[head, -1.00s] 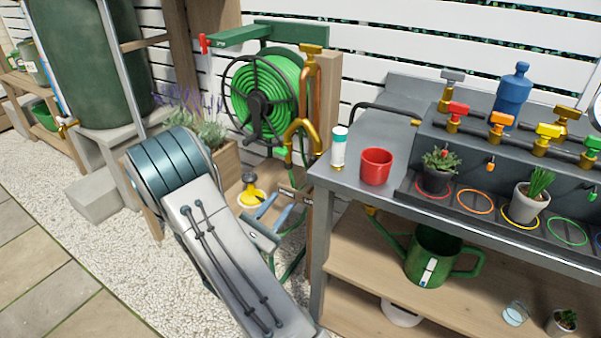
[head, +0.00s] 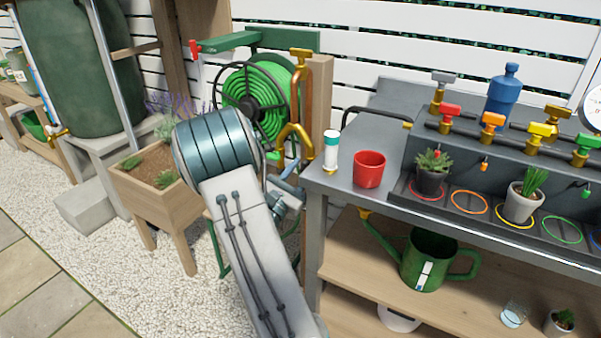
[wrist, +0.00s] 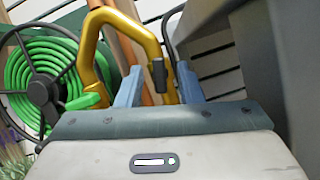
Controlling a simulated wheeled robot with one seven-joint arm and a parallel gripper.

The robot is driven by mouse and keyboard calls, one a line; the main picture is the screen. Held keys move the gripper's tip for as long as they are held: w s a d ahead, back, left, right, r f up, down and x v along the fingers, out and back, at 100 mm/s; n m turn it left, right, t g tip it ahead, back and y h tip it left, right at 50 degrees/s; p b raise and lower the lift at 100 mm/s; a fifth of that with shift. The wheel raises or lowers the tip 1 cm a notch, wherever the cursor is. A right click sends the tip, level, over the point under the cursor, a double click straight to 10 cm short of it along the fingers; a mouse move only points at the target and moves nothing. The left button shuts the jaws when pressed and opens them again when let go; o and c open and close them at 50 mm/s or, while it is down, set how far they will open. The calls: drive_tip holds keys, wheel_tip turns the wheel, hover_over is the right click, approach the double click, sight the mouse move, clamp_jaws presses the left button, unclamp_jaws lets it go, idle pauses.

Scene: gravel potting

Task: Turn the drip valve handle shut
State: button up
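I cannot tell which is the drip valve. A brass handle (head: 301,54) tops the copper standpipe (head: 318,100) by the hose reel. My gripper (head: 289,183) is left of the bench, partly hidden by my arm and apart from the bench valves. In the wrist view my gripper (wrist: 157,72) has its blue fingers apart and holds nothing.
On the bench stand a white-and-teal bottle (head: 331,152), a red cup (head: 369,169) and potted plants (head: 432,172). A green watering can (head: 425,260) is on the lower shelf. The wooden planter (head: 165,195) stands left of my arm. Gravel (head: 105,265) is clear in front.

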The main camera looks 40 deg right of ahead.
clamp_jaws()
drive_tip(key=shift+m, duration=0.4)
drive_tip(key=m+g+b, duration=0.1)
drive_tip(key=m+g, duration=0.1)
drive_tip(key=m, duration=0.1)
drive_tip(key=shift+w+f+m+b, duration=0.1)
drive_tip(key=shift+m+b, duration=0.2)
drive_tip(key=shift+m, duration=0.1)
drive_tip(key=m+g+b, duration=0.1)
drive_tip(key=m, duration=0.2)
drive_tip(key=m+g+y+b, duration=0.1)
drive_tip(key=m, duration=0.2)
drive_tip(key=shift+a+g, duration=0.1)
drive_tip(key=shift+g, duration=0.3)
drive_tip(key=m+b, duration=0.1)
drive_tip(key=m, duration=0.1)
drive_tip(key=m+g+y+b, duration=0.1)
drive_tip(key=m+b, duration=0.1)
drive_tip(key=shift+w+m+y+b, duration=0.1)
drive_tip(key=shift+m+y+b, duration=0.2)
drive_tip(key=shift+r+m+y+b, duration=0.25)
drive_tip(key=shift+m+y+b, duration=0.25)
drive_tip(key=shift+m+b, duration=0.75)
drive_tip(key=shift+m, duration=0.25)
